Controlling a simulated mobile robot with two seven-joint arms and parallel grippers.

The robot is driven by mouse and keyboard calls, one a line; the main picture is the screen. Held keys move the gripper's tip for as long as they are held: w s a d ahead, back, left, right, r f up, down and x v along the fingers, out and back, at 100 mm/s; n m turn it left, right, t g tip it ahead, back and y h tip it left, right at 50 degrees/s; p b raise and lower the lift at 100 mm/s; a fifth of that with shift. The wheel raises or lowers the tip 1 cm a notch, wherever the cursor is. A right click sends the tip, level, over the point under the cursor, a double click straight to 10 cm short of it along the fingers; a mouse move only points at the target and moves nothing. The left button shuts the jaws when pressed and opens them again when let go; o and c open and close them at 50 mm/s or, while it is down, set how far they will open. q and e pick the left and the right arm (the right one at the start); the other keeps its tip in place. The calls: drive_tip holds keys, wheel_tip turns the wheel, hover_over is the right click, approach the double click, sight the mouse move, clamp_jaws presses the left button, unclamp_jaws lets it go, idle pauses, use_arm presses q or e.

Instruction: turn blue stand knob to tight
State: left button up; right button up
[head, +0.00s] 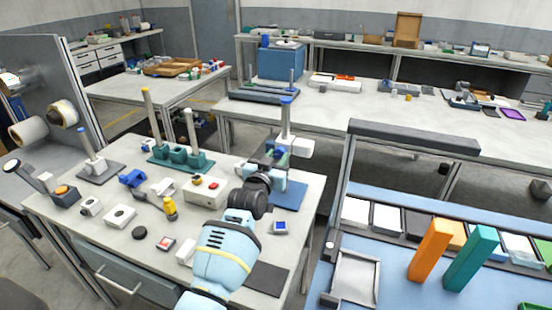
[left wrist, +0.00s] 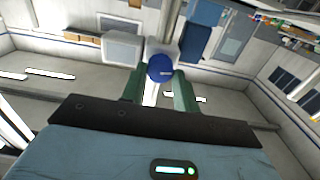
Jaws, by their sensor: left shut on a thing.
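The blue stand has a blue base plate (head: 291,195) and a pale upright post (head: 286,122) with a blue cap, near the right edge of the near table. A white block sits on the post. In the left wrist view the round blue knob (left wrist: 160,67) faces the camera, with a short pale mark on it. My left gripper (left wrist: 160,82) has its green fingers on either side of the knob and is shut on it. My right gripper is not in view.
A dark mat (head: 268,279) lies at the front right. A long table stands behind.

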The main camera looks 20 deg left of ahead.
use_arm(q)
drive_tip(key=m+p, duration=0.1)
drive_tip(key=m, duration=0.2)
drive_tip(key=shift+m, duration=2.4)
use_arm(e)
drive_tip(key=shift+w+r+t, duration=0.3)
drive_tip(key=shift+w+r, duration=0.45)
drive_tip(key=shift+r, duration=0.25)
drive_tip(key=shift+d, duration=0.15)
use_arm(q)
drive_tip(key=o, duration=1)
drive_tip(key=shift+s, duration=0.1)
